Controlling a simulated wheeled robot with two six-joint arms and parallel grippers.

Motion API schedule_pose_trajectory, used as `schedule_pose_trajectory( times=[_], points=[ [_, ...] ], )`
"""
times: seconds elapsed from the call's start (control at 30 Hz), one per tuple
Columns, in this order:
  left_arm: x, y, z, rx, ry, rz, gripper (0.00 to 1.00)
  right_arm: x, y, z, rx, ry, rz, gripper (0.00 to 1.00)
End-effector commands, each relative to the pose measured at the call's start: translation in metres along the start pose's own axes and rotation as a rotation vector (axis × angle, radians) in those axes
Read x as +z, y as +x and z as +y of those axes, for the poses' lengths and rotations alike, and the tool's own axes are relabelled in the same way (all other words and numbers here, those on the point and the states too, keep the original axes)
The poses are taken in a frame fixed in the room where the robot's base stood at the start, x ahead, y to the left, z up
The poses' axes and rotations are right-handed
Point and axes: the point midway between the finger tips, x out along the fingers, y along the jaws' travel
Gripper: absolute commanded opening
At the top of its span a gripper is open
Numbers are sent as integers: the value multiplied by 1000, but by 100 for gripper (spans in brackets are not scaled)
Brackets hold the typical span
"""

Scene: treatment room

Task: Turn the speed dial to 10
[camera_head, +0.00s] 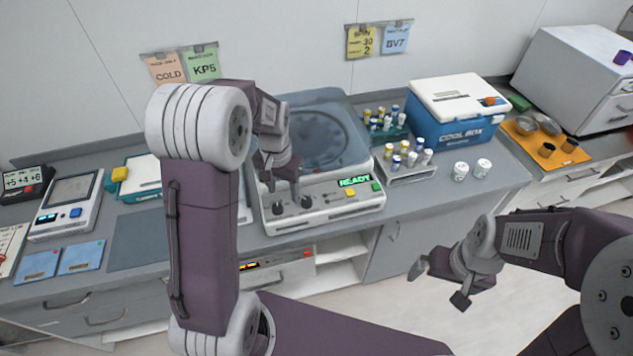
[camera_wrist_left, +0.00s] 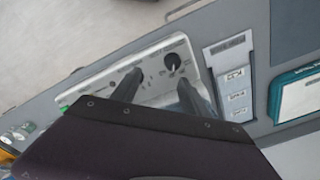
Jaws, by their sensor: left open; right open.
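The centrifuge (camera_head: 320,140) stands on the bench with its round lid down and a green READY display (camera_head: 354,181). Two dark dials sit on its front panel, a left dial (camera_head: 278,207) and a right dial (camera_head: 306,201). Their labels are too small to read, so I cannot tell which sets speed. My left gripper (camera_head: 283,187) is open and empty just above the dials. In the left wrist view its fingers (camera_wrist_left: 158,96) point at the panel, and one dial (camera_wrist_left: 172,63) shows between and beyond them; the other seems hidden by a finger. My right gripper (camera_head: 440,284) is open and empty in front of the bench.
Yellow (camera_head: 351,193) and green buttons sit on the panel's right. A vial rack (camera_head: 408,172) stands right of the centrifuge, before a blue cool box (camera_head: 455,125). A yellow SPIN note (camera_head: 361,42) hangs on the wall. A white device (camera_head: 68,205) stands at left.

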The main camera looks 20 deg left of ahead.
Motion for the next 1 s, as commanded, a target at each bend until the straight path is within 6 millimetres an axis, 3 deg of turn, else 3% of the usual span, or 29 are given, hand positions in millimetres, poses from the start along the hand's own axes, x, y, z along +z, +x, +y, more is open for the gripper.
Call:
schedule_pose_trajectory(
  times=[0.03, 0.1, 0.37, 0.47, 0.8, 1.0],
  points=[
    [-4, -25, -9, 1, -21, -12, 52, -3, -33, -1, 0, 0, 0, 100],
    [0, -25, -16, 7, -41, -36, 52, -4, -44, -1, 0, -1, 0, 100],
    [5, -18, -19, 11, -57, -50, 52, -4, -44, -1, 0, -1, -1, 100],
    [6, -7, -19, 12, -56, -53, 52, -4, -46, -1, 0, -1, -1, 100],
    [9, 58, -18, 11, -56, -51, 52, -6, -59, -1, 0, -1, -1, 100],
    [9, 70, -18, 10, -56, -48, 52, -6, -60, -1, 0, -1, -1, 100]
  ],
)
